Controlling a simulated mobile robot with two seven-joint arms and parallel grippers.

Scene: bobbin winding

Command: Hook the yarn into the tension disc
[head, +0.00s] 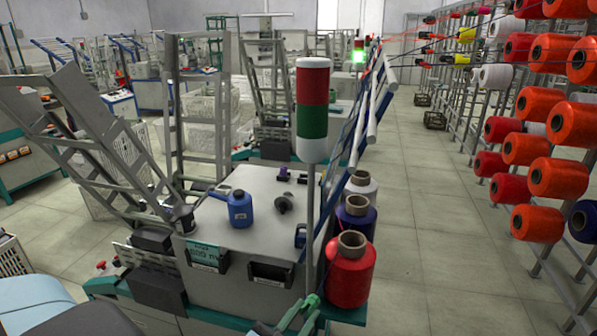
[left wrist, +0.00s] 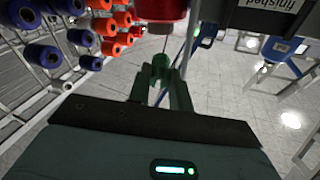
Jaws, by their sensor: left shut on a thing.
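My left gripper (head: 302,312) is at the bottom of the head view, just left of and below the red yarn cone (head: 350,270). Its green fingers are shut. In the left wrist view, the fingers (left wrist: 161,78) are closed together, with a thin pale strand of yarn (left wrist: 166,42) running up from them toward the red cone (left wrist: 162,9). The strand is too thin to follow in the head view. I cannot pick out the tension disc for certain in either view. My right gripper is not in view.
A red and green signal lamp (head: 313,110) on a pole stands beside the cones. The machine top (head: 245,235) carries a blue oil can (head: 239,209) and a dark round part (head: 284,202). A purple cone (head: 355,219) stands behind the red one. Open floor (head: 425,215) lies to the right.

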